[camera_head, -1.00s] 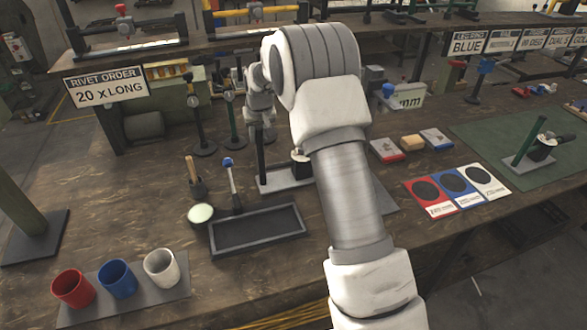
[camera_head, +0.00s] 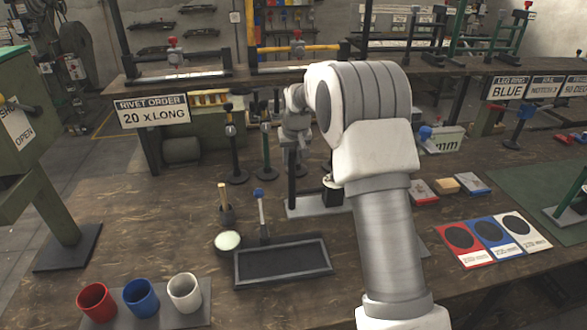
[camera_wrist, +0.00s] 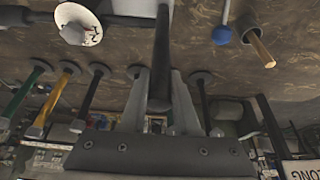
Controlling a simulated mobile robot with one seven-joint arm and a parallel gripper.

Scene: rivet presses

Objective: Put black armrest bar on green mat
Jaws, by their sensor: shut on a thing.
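The black armrest bar (camera_head: 291,182) stands upright in the head view, over or on a light grey plate (camera_head: 318,206); I cannot tell whether they touch. My gripper (camera_head: 293,147) is at its upper end, partly hidden behind my arm. In the wrist view, my gripper (camera_wrist: 160,92) is shut on the bar (camera_wrist: 161,45), which runs between the two grey fingers. A white-topped dark fixture (camera_wrist: 77,24) is beside the bar. The green mat (camera_head: 523,185) lies at the right edge of the head view, partly cut off, with a green bar piece (camera_head: 572,200) on it.
Black tray (camera_head: 283,263), round tin (camera_head: 228,241) and blue-topped tool (camera_head: 260,205) are in front. Red, blue and white cups (camera_head: 142,297) stand front left. Upright posts (camera_head: 236,150) stand behind. Coloured cards (camera_head: 495,238) and small boxes (camera_head: 447,184) lie toward the mat.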

